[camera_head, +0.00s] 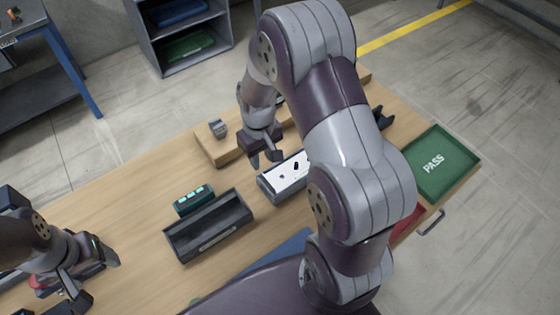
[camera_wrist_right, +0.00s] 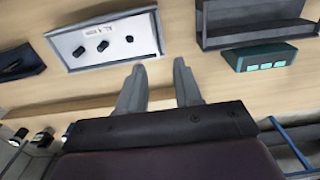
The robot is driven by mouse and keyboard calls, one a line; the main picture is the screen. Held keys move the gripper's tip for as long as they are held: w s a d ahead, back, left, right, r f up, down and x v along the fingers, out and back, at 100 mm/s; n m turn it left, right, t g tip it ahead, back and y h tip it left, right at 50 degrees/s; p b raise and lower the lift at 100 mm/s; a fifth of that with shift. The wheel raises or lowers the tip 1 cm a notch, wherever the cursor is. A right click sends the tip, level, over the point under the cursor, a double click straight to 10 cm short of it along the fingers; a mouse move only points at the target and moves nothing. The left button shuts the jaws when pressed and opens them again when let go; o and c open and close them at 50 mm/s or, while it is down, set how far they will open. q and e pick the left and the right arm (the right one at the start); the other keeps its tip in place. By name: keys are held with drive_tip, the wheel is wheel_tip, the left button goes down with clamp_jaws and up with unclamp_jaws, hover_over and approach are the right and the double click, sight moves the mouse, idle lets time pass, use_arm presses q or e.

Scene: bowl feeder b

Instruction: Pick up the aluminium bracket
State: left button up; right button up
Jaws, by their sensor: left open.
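A small grey metallic piece (camera_head: 217,128), which may be the aluminium bracket, sits on the raised wooden ledge (camera_head: 212,150) at the back of the table. It is too small to make out its shape well. My right gripper (camera_head: 267,159) is open and empty, to the right of and nearer than that piece, above the table behind the white-faced box. Its two fingers stand apart in the right wrist view (camera_wrist_right: 158,84), with bare wood beyond them; I cannot make out the bracket there. My left gripper (camera_head: 95,279) is open low at the left edge, with nothing visible between its fingers.
The white-faced box (camera_head: 287,177) with black parts lies near my right gripper. A dark tray (camera_head: 208,228) and a teal device (camera_head: 193,199) with lit buttons are left of it. A green PASS tray (camera_head: 455,180) is at right. My right arm hides much of the table's middle.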

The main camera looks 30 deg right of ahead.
sight(269, 186)
drive_tip(key=f, duration=0.1)
drive_tip(key=f+p, duration=0.1)
drive_tip(key=f, duration=0.3)
drive_tip(key=shift+s+f+p, duration=0.1)
drive_tip(key=shift+s+p, duration=0.2)
drive_tip(key=f, duration=0.1)
drive_tip(key=f+p, duration=0.1)
drive_tip(key=f, duration=0.1)
drive_tip(key=shift+d+f, duration=0.1)
drive_tip(key=shift+d, duration=0.2)
drive_tip(key=shift+s+d+f, duration=0.25)
drive_tip(key=shift+s+f, duration=0.05)
drive_tip(key=shift+f, duration=0.15)
use_arm(q)
wheel_tip(269, 186, up, 3)
drive_tip(key=shift+s+a+f, duration=0.1)
drive_tip(key=shift+f, duration=0.05)
use_arm(e)
drive_tip(key=shift+w+a, duration=0.15)
clamp_jaws()
